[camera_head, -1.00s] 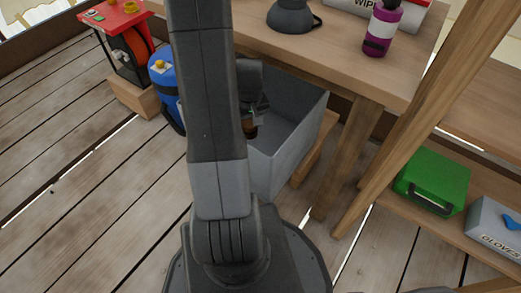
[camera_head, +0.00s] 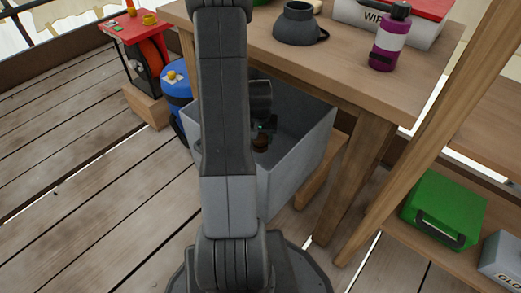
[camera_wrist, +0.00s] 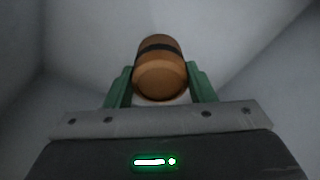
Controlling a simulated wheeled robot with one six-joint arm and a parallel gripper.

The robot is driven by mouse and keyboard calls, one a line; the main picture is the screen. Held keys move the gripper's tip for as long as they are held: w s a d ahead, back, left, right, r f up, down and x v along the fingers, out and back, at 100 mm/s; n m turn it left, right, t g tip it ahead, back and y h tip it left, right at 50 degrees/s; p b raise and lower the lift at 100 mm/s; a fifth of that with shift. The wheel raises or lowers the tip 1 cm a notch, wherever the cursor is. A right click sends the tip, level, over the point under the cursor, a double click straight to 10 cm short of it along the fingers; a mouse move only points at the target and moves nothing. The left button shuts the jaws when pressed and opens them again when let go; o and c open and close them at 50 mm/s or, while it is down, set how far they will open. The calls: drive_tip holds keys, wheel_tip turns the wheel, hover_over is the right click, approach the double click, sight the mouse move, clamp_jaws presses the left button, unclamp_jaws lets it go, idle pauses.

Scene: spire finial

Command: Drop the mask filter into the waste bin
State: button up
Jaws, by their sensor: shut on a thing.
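The waste bin (camera_head: 303,150) is a grey open box under the edge of the wooden table. My gripper (camera_head: 263,136) is inside its mouth, partly hidden behind my arm in the head view. In the wrist view my gripper (camera_wrist: 160,88) has its green fingers on either side of an orange-brown cylinder with a dark band, the mask filter (camera_wrist: 159,68), and is shut on it. The filter also shows small in the head view (camera_head: 260,143). Pale grey bin walls surround it in the wrist view. Whether it touches the bin floor I cannot tell.
The wooden table (camera_head: 345,75) overhangs the bin and holds a dark grey mask-like cup (camera_head: 297,27), a purple bottle (camera_head: 390,40) and a wipes box (camera_head: 375,15). A blue tank (camera_head: 175,88) stands left of the bin. A green case (camera_head: 443,210) lies right. The left floor is clear.

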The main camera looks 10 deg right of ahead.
sight(260, 147)
drive_tip(key=shift+f+b, duration=0.7)
drive_tip(key=shift+f, duration=1.35)
drive_tip(key=shift+f+b, duration=0.45)
drive_tip(key=shift+f, duration=0.1)
drive_tip(key=shift+f, duration=0.1)
drive_tip(key=o, duration=1)
drive_tip(key=shift+c, duration=0.2)
